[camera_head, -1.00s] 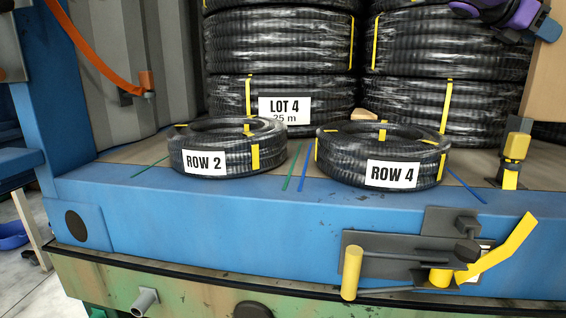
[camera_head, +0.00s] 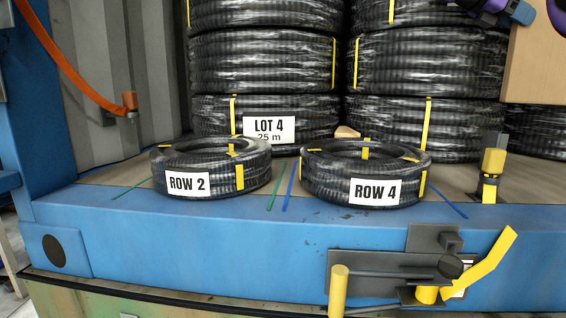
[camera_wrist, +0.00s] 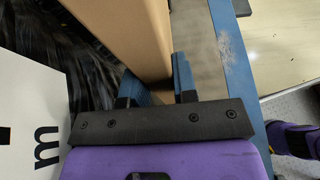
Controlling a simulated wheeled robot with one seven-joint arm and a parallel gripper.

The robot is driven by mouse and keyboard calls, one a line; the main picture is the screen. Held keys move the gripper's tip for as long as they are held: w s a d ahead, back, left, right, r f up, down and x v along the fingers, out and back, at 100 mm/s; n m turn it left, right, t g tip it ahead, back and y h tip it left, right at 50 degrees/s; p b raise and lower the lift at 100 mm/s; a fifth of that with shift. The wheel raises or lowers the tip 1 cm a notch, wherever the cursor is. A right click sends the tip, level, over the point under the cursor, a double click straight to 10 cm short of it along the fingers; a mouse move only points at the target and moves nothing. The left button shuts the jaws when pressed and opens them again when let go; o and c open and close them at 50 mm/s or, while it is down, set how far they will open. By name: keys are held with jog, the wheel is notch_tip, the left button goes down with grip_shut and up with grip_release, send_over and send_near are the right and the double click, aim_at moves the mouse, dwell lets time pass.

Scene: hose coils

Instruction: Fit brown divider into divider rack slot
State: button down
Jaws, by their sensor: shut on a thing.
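My gripper (camera_wrist: 158,82) has blue fingers shut on the brown divider (camera_wrist: 128,32), a tan board that runs up out of the wrist view. In the head view the brown divider (camera_head: 536,62) shows at the upper right edge, partly cut off by the frame. Part of my purple and blue gripper shows beside its top left. The divider is in front of the right-hand coil stack and covers part of it. I cannot make out the divider rack or its slot in either view.
Single coils labelled ROW 2 (camera_head: 210,168) and ROW 4 (camera_head: 365,175) lie near the blue front edge (camera_head: 180,222). A yellow-handled latch (camera_head: 480,270) juts from it; a yellow-black post (camera_head: 491,162) stands at right.

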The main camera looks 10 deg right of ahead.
aim_at(505, 89)
notch_tip(505, 89, down, 16)
jog(key=shift+r, duration=0.1)
dwell(0.6)
jog(key=shift+s, duration=0.1)
